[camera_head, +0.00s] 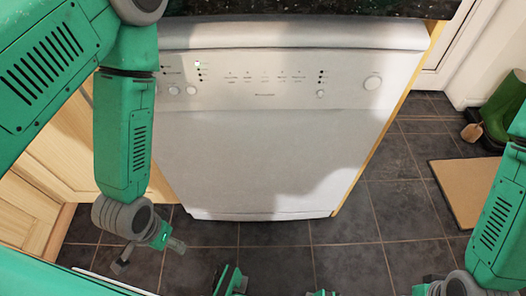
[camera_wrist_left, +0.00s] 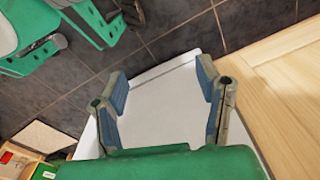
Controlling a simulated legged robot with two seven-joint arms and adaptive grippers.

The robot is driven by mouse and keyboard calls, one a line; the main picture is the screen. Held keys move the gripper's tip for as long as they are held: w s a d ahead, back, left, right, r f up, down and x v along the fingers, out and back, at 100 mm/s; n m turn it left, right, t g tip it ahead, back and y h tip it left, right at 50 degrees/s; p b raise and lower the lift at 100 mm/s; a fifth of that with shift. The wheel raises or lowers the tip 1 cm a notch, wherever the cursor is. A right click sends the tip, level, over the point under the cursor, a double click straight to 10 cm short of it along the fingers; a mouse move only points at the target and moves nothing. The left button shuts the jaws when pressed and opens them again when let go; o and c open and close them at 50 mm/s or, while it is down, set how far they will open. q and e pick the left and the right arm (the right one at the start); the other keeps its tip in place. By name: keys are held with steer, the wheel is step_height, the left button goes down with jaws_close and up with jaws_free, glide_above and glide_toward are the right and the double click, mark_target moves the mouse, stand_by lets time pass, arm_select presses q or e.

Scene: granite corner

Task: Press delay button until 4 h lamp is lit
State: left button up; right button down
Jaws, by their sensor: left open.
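The white dishwasher (camera_head: 270,150) stands under a dark counter. Its control panel (camera_head: 265,68) runs across the top, with two small round buttons (camera_head: 183,90) at left, a small button (camera_head: 320,94) at right and a bigger round knob or button (camera_head: 372,83) farther right. The labels are too small to read, so I cannot tell which is the delay button or the 4 h lamp. My left gripper (camera_head: 148,256) hangs low before the door's lower left, open and empty, well below the panel. My right gripper (camera_head: 436,289) is cut off at the bottom right.
Light wood cabinets (camera_head: 40,195) stand at left. The dark tiled floor (camera_head: 280,262) is open before the dishwasher. In the left wrist view a pale flat surface (camera_wrist_left: 160,105) shows beyond the open fingers.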

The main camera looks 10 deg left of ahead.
arm_select(q)
jaws_close()
stand_by(1.1)
